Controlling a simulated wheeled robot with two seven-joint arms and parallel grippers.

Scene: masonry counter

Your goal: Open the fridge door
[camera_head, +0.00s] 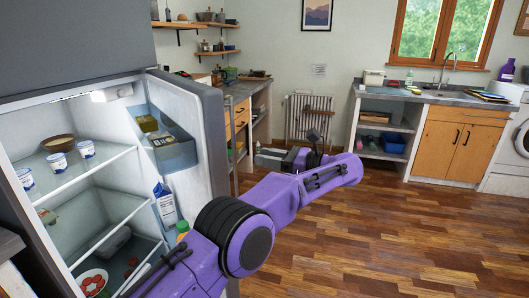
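My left arm reaches in from the bottom, passing in front of the door's lower part. My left gripper (268,156) is to the right of the door, beyond its outer edge, apart from it in the picture. Its fingers point left and look parted, with nothing seen between them. The door's outer face and any handle are hidden from this side. My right gripper is not in view.
Inside the fridge are white cups (86,149), a bowl (58,143) and a plate of red food (93,281). A milk carton (165,203) stands in the door. A radiator (308,118) and sink cabinet (460,145) line the back. The wooden floor (400,235) at right is clear.

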